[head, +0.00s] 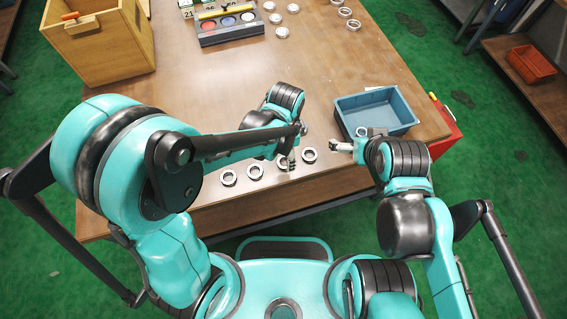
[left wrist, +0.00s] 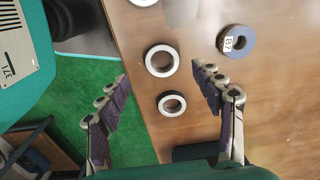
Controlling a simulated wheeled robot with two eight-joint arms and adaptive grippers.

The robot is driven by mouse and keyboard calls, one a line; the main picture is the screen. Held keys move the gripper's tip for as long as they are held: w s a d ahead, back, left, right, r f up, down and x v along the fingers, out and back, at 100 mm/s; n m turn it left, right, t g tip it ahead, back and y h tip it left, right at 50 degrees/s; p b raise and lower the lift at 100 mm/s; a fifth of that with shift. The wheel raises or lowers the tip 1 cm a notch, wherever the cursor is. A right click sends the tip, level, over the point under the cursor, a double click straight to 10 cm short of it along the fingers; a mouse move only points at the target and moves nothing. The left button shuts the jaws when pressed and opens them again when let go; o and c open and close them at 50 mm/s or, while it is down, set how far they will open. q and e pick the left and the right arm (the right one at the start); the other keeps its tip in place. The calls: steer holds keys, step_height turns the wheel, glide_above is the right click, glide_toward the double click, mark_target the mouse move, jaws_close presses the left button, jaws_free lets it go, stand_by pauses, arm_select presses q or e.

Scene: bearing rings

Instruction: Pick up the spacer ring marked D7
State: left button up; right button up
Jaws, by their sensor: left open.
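Several silver rings lie in a row near the table's front edge, such as one ring (head: 228,178) and another (head: 309,155) in the head view. My left gripper (head: 290,160) is low over the row, partly hiding one ring (head: 283,163). In the left wrist view my left gripper (left wrist: 161,76) is open and empty, with a ring (left wrist: 171,103) and another ring (left wrist: 162,61) showing between and beyond its fingers. A darker ring (left wrist: 236,40) with a white label lies beyond the right finger; the label looks like E7 or D7, too small to be sure. My right gripper (head: 344,147) is beside the blue tray.
The blue tray (head: 357,102) stands at the right of the table. A wooden box (head: 118,45) and a dark case with coloured discs (head: 232,33) stand at the back left. More rings (head: 282,32) lie at the back. The table's middle is clear.

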mark_target(285, 161)
arm_select(q)
steer(key=f+b, duration=0.1)
steer(key=f, duration=0.1)
steer(key=f+b, duration=0.1)
steer(key=f, duration=0.1)
steer(key=shift+w+a+f, duration=0.1)
steer(key=shift+w+f, duration=0.1)
steer(key=shift+f, duration=0.15)
steer(key=shift+r, duration=0.1)
steer(key=c, duration=1.3)
